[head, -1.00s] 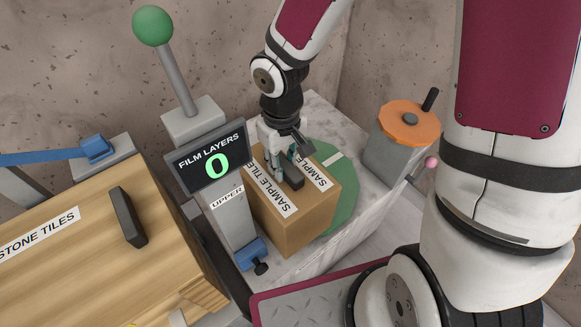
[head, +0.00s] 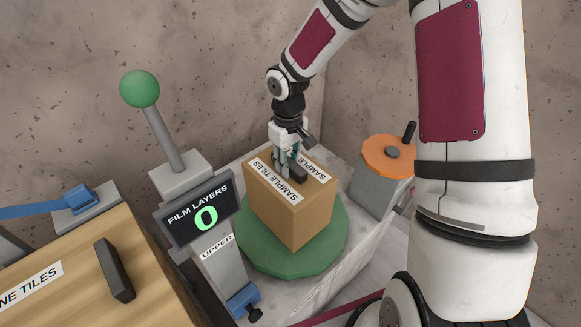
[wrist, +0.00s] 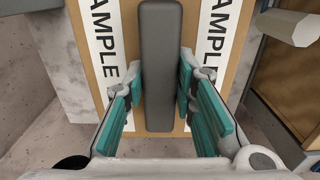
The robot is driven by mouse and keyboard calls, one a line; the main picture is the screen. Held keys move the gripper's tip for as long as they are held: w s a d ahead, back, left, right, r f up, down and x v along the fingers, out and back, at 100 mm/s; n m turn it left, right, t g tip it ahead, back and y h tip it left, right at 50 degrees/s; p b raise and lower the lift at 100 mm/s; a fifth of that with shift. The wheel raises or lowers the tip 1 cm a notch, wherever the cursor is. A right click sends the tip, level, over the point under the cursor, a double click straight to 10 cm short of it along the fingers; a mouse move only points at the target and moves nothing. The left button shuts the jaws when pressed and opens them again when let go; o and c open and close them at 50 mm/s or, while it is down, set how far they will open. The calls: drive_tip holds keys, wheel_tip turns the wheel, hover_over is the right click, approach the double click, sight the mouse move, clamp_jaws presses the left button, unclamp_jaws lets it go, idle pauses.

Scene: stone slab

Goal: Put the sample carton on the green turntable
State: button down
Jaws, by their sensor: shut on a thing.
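The sample carton (head: 287,215) is a brown box with white "SAMPLE TILES" labels and a dark bar handle on top. In the head view it stands upright over the middle of the green turntable (head: 262,262). The turntable's rim shows around it. I cannot tell whether the carton's underside touches the turntable. My gripper (head: 290,172) is above the carton, shut on its handle. In the wrist view the dark handle (wrist: 157,70) runs between the teal finger pads of my gripper (wrist: 165,105).
A grey post with a "FILM LAYERS 0" display (head: 200,210) stands just left of the turntable. A green-knobbed lever (head: 140,90) is behind it. A grey block with an orange crank disc (head: 388,155) stands to the right. A wooden stone tiles crate (head: 75,265) is at left.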

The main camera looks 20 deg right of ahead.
drive_tip(key=shift+w+d, duration=0.5)
drive_tip(key=shift+w, duration=0.1)
drive_tip(key=shift+f, duration=1.9)
drive_tip(key=c, duration=1.3)
unclamp_jaws()
